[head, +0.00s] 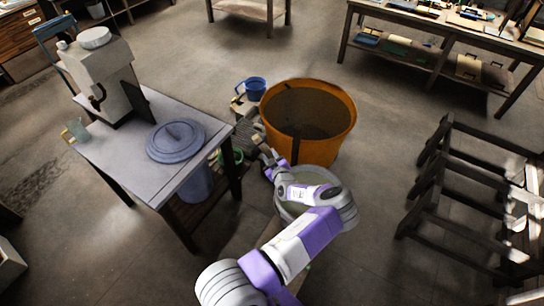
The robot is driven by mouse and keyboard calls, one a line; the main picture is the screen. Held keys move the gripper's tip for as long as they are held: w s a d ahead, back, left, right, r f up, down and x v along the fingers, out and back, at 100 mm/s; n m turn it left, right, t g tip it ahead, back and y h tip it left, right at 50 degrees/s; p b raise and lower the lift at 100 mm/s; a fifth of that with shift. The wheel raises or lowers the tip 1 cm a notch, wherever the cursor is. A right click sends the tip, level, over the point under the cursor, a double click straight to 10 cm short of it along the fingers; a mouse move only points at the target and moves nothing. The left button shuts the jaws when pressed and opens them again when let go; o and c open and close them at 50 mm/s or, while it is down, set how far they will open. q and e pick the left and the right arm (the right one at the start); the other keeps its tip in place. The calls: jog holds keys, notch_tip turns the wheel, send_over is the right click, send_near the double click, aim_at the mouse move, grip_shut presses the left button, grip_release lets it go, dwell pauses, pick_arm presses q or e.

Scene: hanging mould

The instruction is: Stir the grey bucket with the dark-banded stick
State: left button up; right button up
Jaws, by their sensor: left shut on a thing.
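My left gripper (265,153) is at the end of my purple and white arm, just left of the orange tub. It is shut on a thin thing, apparently the dark-banded stick (258,138), of which only a short light-brown end shows. The dark bands cannot be made out. A round grey-green container (287,210), likely the grey bucket, stands on the floor below my forearm. My arm covers much of it, and its contents are hard to see. I cannot tell whether the stick touches it. My right gripper is not in view.
At left is a table (112,150) with a blue-grey lid (176,139) and a machine (103,75). A dark wooden rack (440,190) stands at right.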

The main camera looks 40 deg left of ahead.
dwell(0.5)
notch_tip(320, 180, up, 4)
jog(key=p, duration=0.4)
